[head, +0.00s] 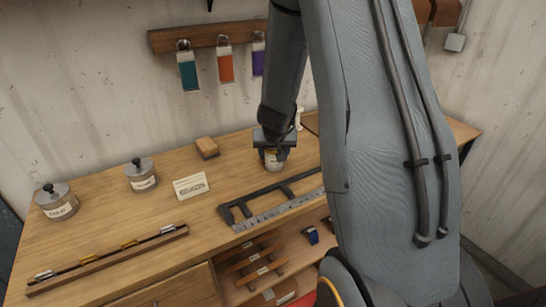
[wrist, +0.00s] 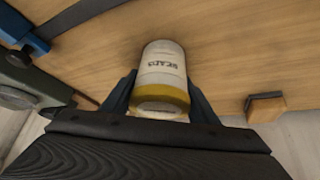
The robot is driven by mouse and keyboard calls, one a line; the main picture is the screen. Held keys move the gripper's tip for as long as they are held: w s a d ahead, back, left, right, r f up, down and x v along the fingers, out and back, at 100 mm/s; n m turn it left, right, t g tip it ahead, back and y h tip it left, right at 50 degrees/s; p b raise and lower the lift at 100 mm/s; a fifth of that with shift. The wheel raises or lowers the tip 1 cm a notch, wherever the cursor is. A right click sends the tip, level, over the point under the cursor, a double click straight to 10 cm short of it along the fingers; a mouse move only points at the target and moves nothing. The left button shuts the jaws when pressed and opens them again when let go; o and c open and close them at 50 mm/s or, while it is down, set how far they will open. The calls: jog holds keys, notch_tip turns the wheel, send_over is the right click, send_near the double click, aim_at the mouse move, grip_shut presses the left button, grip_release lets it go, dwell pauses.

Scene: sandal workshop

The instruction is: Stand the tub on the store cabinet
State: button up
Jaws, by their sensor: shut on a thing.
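The tub (wrist: 162,68) is pale with a yellow band, and its dark lettering is upside down in the wrist view. It also shows in the head view (head: 273,162), small beneath my gripper (head: 272,150). My gripper is shut on it, with one blue finger on each side in the wrist view (wrist: 160,95). The tub is over the wooden workbench (head: 110,235); I cannot tell whether its base touches the top. I cannot pick out a store cabinet with certainty in either view.
Two lidded grey jars (head: 55,201) (head: 142,175), a label card (head: 190,186) and a wooden block (head: 207,147) stand on the bench. A dark metal frame (head: 270,198) lies in front of the tub. Coloured tags (head: 225,64) hang on the wall rail. My arm hides the right side.

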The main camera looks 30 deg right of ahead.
jog(key=o, duration=1.2)
jog(key=shift+f, duration=0.1)
jog(key=shift+r, duration=0.4)
jog(key=p+v, duration=0.5)
jog(key=v, duration=0.6)
jog(key=s+a+r+n+y, duration=0.3)
jog(key=s+a, duration=0.4)
jog(key=a, duration=0.4)
jog(key=s+a+g, duration=0.1)
jog(key=s, duration=0.2)
jog(key=s+a+n+g, duration=0.1)
jog(key=s, duration=0.3)
jog(key=s+a+r+n+g, duration=0.1)
jog(key=s+a, duration=0.1)
jog(key=s, duration=0.1)
jog(key=shift+s, duration=0.35)
